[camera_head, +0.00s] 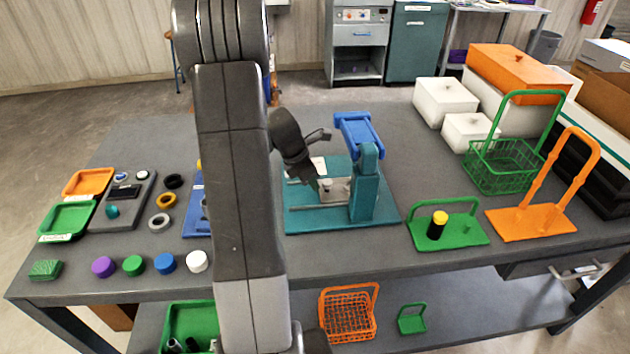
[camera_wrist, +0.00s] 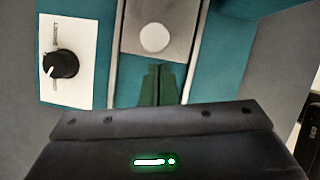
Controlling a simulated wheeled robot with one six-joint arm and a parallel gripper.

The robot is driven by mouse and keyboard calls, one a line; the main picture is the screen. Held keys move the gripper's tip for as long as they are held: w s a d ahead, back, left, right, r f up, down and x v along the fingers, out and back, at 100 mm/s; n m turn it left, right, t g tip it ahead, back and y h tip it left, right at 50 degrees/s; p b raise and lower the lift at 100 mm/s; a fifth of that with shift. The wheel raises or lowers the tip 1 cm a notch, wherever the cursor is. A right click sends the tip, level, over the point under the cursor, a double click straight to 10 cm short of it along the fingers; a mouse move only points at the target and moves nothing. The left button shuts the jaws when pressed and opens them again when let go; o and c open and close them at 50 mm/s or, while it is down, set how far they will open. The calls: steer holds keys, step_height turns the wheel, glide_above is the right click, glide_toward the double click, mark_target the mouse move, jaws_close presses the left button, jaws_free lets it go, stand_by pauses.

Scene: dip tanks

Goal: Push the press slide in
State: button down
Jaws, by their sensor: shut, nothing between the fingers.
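The press (camera_head: 362,190) is a teal stand with a blue head, on a teal base plate (camera_head: 300,222) in the middle of the table. Its slide (camera_head: 335,184) is a grey plate on two rails left of the press column. In the wrist view the slide (camera_wrist: 184,14) shows at the top middle with a round white disc (camera_wrist: 154,38) on it. My gripper (camera_head: 318,187) is shut and empty at the slide's left side. In the wrist view the gripper's green fingertips (camera_wrist: 158,70) end at the slide's near edge; I cannot tell whether they touch.
A white panel with a black knob (camera_wrist: 60,64) lies left of the slide. A green holder (camera_head: 455,236) with a yellow-black bottle, a green basket (camera_head: 500,168) and an orange rack (camera_head: 525,224) stand to the right. Several coloured caps line the front left. My arm hides part of the table.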

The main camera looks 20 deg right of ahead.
steer(key=a, duration=0.1)
steer(key=a+r, duration=0.1)
steer(key=a, duration=0.1)
steer(key=shift+a+r, duration=0.3)
steer(key=shift+a, duration=0.1)
steer(key=v, duration=0.8)
steer(key=shift+r, duration=0.2)
steer(key=shift+s, duration=0.1)
steer(key=x, duration=0.9)
steer(key=shift+d+f, duration=0.1)
steer(key=d, duration=0.1)
steer(key=d+f, duration=0.1)
steer(key=d, duration=0.1)
steer(key=shift+d+r, duration=0.1)
steer(key=shift+d, duration=0.35)
steer(key=shift+r, duration=0.1)
